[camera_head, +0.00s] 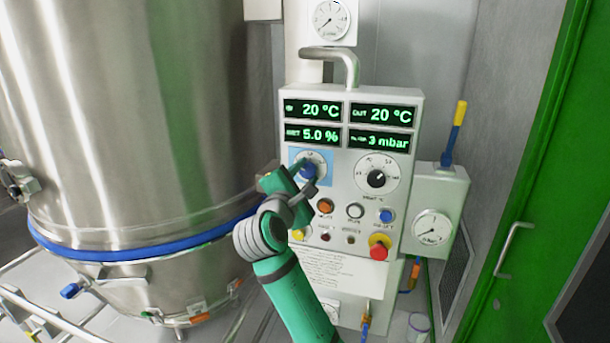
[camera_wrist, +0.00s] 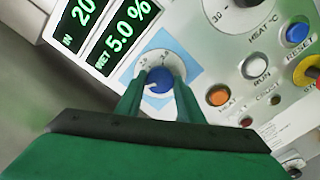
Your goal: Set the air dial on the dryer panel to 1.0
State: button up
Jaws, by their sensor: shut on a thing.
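The dryer panel (camera_head: 340,210) is a pale box with several displays, dials and buttons. The air dial is a blue knob (camera_wrist: 158,80) on a white scale over a light blue square (camera_wrist: 192,70), at the panel's left below the displays. In the head view the blue knob (camera_head: 308,170) is partly covered by my gripper. My gripper (camera_wrist: 155,88) has its two green fingers on either side of the knob, shut on it. A pale pointer line on the knob aims toward the lower left in the wrist view. The scale figures are too small to read surely.
The heat dial (camera_head: 377,179) with a black knob is right of the air dial. Orange, white and blue buttons (camera_head: 386,215) and a red-and-yellow stop button (camera_head: 379,247) sit below. A large steel vessel (camera_head: 140,120) stands close on the left, a green door (camera_head: 540,190) at right.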

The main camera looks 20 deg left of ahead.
jog(key=o, duration=1.1)
jog(key=shift+c, duration=0.2)
jog(key=shift+s+a, duration=0.1)
jog(key=s, duration=1)
jog(key=shift+s, duration=0.35)
jog(key=shift+f, duration=0.1)
